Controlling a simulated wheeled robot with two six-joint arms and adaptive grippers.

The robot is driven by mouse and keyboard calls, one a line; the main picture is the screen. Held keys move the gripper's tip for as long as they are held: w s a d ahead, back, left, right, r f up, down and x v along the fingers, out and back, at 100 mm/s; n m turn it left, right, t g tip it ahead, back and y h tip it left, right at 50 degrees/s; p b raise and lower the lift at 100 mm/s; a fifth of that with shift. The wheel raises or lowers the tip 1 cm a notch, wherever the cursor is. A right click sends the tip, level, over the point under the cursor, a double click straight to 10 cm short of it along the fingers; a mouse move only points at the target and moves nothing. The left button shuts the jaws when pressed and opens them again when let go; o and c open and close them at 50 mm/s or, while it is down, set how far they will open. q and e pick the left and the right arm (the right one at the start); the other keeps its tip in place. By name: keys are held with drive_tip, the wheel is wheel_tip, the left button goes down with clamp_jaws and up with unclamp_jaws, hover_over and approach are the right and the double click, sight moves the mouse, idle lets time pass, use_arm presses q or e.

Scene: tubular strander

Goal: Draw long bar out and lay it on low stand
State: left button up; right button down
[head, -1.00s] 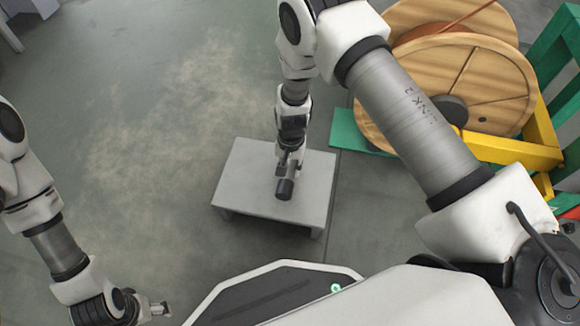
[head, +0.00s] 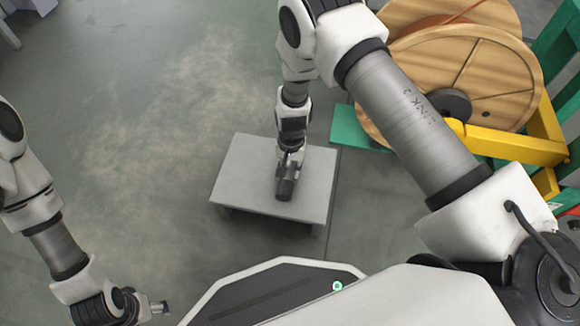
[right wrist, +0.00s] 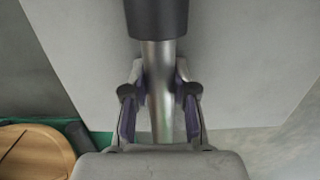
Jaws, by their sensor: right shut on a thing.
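The long bar shows in the right wrist view as a shiny metal rod (right wrist: 158,62) with a dark, thicker end (right wrist: 157,18). My right gripper (right wrist: 158,100) is shut around the metal rod. In the head view the right gripper (head: 288,165) is over the low stand (head: 240,180), a light grey table on short legs. The bar's dark end (head: 285,188) points toward my base, over the stand's top. I cannot tell whether the bar touches the top. My left gripper (head: 160,308) is at the lower left, away from the stand; its jaws are too small to read.
A large wooden reel (head: 470,75) stands at the upper right, with a yellow bracket (head: 515,148) and green frame (head: 350,128) around it. My right arm crosses the picture in front of it. The floor (head: 130,130) left of the stand is clear.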

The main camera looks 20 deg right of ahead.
drive_tip(key=shift+f, duration=0.25)
drive_tip(key=c, duration=0.9)
unclamp_jaws()
drive_tip(key=shift+o, duration=0.3)
drive_tip(key=shift+f, duration=0.2)
wheel_tip(320, 180, up, 12)
drive_tip(key=shift+w+d, duration=0.3)
drive_tip(key=shift+w, duration=0.1)
